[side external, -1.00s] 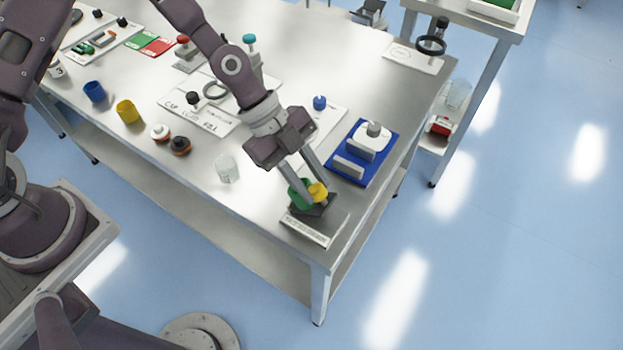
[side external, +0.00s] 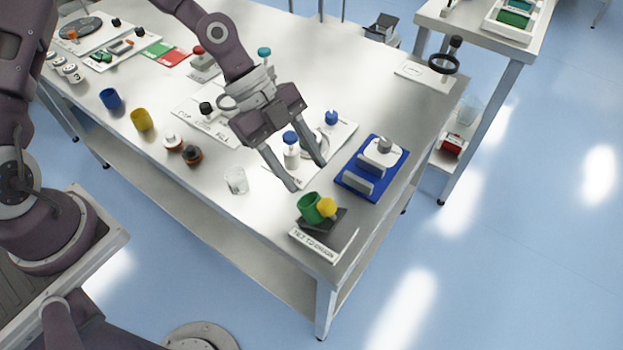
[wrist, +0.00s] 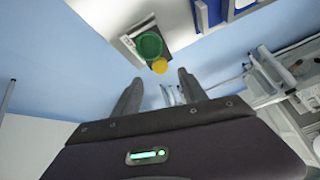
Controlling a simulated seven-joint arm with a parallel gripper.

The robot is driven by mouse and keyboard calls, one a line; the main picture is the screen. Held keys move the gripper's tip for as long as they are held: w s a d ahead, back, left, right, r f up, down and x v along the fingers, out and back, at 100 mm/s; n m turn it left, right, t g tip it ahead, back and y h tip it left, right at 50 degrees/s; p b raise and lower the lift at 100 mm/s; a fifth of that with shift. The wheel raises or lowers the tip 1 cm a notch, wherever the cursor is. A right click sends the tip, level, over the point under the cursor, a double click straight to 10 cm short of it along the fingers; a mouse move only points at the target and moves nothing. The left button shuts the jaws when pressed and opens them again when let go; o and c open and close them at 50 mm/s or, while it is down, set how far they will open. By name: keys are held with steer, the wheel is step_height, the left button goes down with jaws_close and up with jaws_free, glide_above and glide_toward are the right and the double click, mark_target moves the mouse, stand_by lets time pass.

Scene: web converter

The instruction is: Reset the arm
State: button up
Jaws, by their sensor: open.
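My gripper (side external: 308,175) is open and empty above the table, up and left of a green cup (side external: 311,207). The green cup lies tilted on a dark stand (side external: 327,222) with a white label at the table's front corner. A yellow piece (side external: 327,208) sits beside the cup. In the wrist view, my gripper (wrist: 160,85) has its fingers spread wide with nothing between them. The green cup (wrist: 150,46) and yellow piece (wrist: 160,66) show beyond the fingertips, apart from them.
A blue tray (side external: 354,186) with white and grey blocks is right of my gripper. A white bottle with a blue cap (side external: 291,150) stands behind the fingers. A clear beaker (side external: 236,180), blue cup (side external: 110,98) and yellow cup (side external: 142,119) stand on the left.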

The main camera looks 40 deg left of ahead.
steer(key=s+a+r+n+t+y, duration=0.1)
steer(key=s+a+r+n+y, duration=0.25)
steer(key=a, duration=0.25)
steer(key=s+a+r+n+t+y, duration=0.1)
steer(key=s+a+r+n+y, duration=0.1)
steer(key=a+r+n+y, duration=0.4)
steer(key=s+a+r+n+t+h, duration=0.2)
steer(key=s+a+r+n+t, duration=0.1)
steer(key=s+r+n, duration=0.6)
steer(key=s+a+n, duration=0.1)
steer(key=s+n, duration=0.1)
steer(key=s, duration=0.1)
steer(key=shift+s+r+t, duration=0.2)
steer(key=shift+r+t, duration=0.1)
steer(key=shift+r, duration=0.05)
